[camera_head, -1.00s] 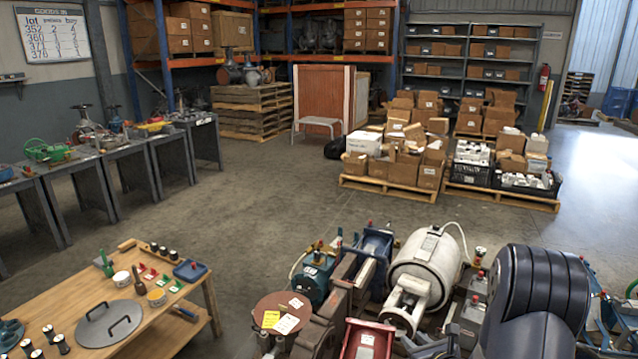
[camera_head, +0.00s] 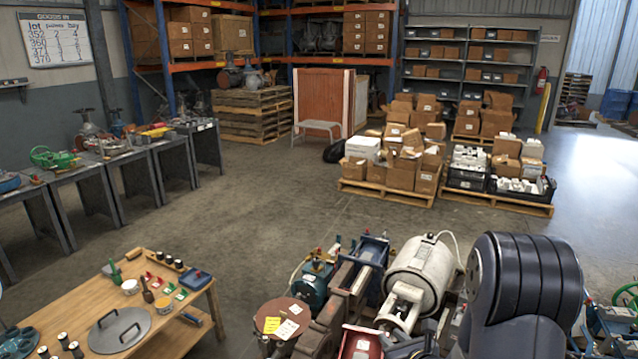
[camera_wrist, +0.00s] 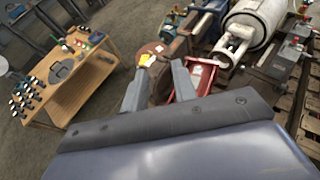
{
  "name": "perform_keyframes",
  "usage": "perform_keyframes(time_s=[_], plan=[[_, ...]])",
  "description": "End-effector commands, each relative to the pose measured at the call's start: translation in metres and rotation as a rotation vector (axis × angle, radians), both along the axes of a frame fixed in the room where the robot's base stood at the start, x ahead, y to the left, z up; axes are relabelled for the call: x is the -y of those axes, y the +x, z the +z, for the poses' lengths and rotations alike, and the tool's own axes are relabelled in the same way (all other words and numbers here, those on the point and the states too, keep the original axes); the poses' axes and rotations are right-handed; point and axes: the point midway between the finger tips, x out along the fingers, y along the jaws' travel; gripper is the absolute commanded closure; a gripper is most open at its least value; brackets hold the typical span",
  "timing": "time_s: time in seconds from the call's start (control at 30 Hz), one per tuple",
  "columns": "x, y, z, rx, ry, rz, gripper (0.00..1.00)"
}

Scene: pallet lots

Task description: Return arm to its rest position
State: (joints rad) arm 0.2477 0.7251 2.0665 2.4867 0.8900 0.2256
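My arm (camera_head: 525,285), dark and ribbed, rises at the lower right of the head view. My gripper's end is not visible there. In the wrist view my gripper (camera_wrist: 158,78) shows two grey fingers standing apart, with nothing between them. Beyond the fingers, a round reddish-brown top (camera_wrist: 150,54) with yellow and white tags shows at a distance. It also shows in the head view (camera_head: 283,311).
A wooden bench (camera_head: 190,318) with tools and a round grey lid stands at the lower left. Machines, including a white drum (camera_head: 420,268), crowd the area beside my arm. Loaded pallets (camera_head: 390,195) stand farther back. The middle floor (camera_head: 230,220) is clear.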

Motion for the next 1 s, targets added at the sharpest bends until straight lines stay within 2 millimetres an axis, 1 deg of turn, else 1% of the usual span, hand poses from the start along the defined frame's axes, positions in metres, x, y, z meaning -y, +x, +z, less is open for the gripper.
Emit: perform_keyframes(time_s=[0.03, 0.1, 0.5, 0.63, 0.77, 1.0], plan=[[-0.002, -0.001, 0.005, 0.0, -0.001, 0.001, 0.73], [-0.003, -0.001, 0.006, 0.0, -0.001, 0.001, 0.73], [-0.004, -0.002, 0.007, 0.0, 0.0, 0.002, 0.73], [-0.006, -0.001, 0.011, 0.009, -0.008, 0.012, 0.73], [-0.014, 0.0, 0.022, 0.029, -0.028, 0.04, 0.73], [-0.035, 0.001, 0.052, 0.088, -0.082, 0.113, 0.73]])
